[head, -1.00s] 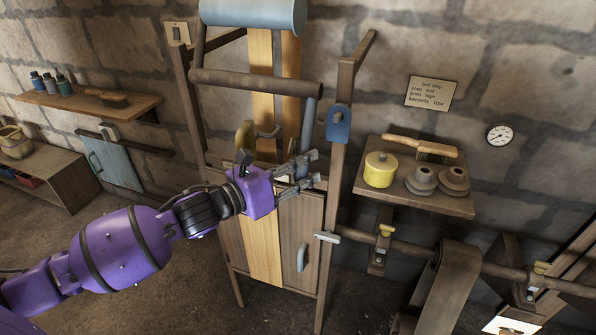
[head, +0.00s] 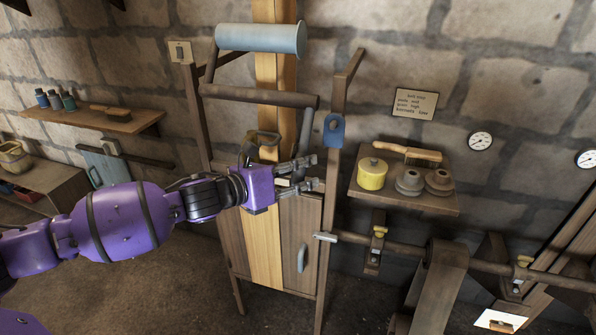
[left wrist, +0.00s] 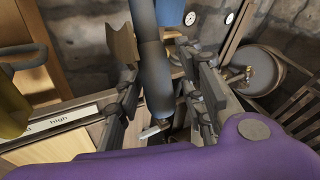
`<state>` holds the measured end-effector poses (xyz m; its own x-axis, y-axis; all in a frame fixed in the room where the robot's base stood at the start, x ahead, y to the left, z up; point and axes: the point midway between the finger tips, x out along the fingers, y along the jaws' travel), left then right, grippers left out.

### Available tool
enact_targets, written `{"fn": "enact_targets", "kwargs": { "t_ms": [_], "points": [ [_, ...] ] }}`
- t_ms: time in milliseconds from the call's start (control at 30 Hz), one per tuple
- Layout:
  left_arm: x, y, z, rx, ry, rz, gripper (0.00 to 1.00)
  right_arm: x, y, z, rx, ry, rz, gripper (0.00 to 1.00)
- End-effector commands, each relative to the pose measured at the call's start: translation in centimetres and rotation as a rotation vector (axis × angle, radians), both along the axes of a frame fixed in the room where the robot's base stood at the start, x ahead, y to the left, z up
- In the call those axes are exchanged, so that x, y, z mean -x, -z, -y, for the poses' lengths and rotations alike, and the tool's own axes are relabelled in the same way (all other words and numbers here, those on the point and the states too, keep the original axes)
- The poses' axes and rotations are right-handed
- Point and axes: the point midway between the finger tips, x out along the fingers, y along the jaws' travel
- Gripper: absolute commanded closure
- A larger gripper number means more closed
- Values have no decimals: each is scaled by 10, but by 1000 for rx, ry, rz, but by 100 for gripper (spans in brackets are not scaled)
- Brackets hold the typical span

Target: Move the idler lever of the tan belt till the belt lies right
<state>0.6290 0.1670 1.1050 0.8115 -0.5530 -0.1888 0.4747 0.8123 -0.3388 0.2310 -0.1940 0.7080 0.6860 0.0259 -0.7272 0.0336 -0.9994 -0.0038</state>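The tan belt (head: 267,75) runs down the wooden frame from under a blue-grey roller (head: 262,38); a lower stretch (head: 262,245) passes in front of the cabinet. A grey-blue lever (head: 306,128) hangs at the right end of a brown crossbar roller (head: 258,95). My left gripper (head: 306,174) is at the lever's lower end. In the left wrist view the lever's thick handle (left wrist: 156,75) stands between the two fingers of my left gripper (left wrist: 162,95), with narrow gaps seeming to show on both sides. My right gripper is out of view.
A blue tag (head: 333,128) hangs on the right post. A shelf (head: 420,200) with a yellow pot (head: 372,174) is to the right. A horizontal shaft (head: 400,248) runs below it.

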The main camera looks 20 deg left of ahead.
Motion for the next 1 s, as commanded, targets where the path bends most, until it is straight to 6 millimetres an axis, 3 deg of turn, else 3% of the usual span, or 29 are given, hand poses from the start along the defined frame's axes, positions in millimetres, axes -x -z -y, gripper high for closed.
{"fn": "enact_targets", "kwargs": {
  "t_ms": [433,800,1000],
  "points": [
    [6,-1,-7,-4,-5,1,57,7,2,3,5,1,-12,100],
    [62,-13,-44,-8,-3,-2,57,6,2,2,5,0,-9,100],
    [84,-18,-59,-4,-5,-2,57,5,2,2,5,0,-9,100]
  ]
}}
